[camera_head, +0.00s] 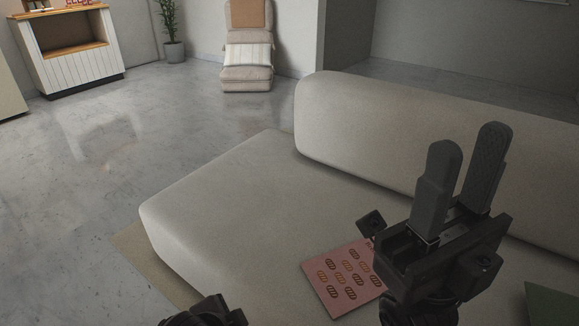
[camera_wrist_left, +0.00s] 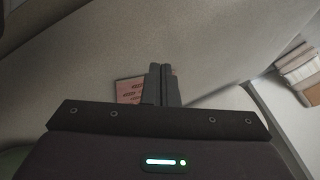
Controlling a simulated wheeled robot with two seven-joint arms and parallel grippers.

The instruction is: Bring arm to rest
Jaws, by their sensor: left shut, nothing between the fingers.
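My right gripper (camera_head: 470,145) is raised over the beige sofa in the head view, its two dark fingers pointing up and apart with nothing between them. In the left wrist view my left gripper (camera_wrist_left: 161,68) has its fingers together and empty. A dark part of my own body shows at the bottom edge of the head view; the left fingers cannot be seen there.
A beige sofa (camera_head: 235,200) with a long backrest (camera_head: 420,130) fills the middle and right. A pink printed card (camera_head: 345,300) lies on its seat and also shows behind the left fingers (camera_wrist_left: 128,90). A white cart (camera_head: 80,70), a potted plant (camera_head: 172,30) and a cushioned chair (camera_head: 247,75) stand farther back. Open floor lies left.

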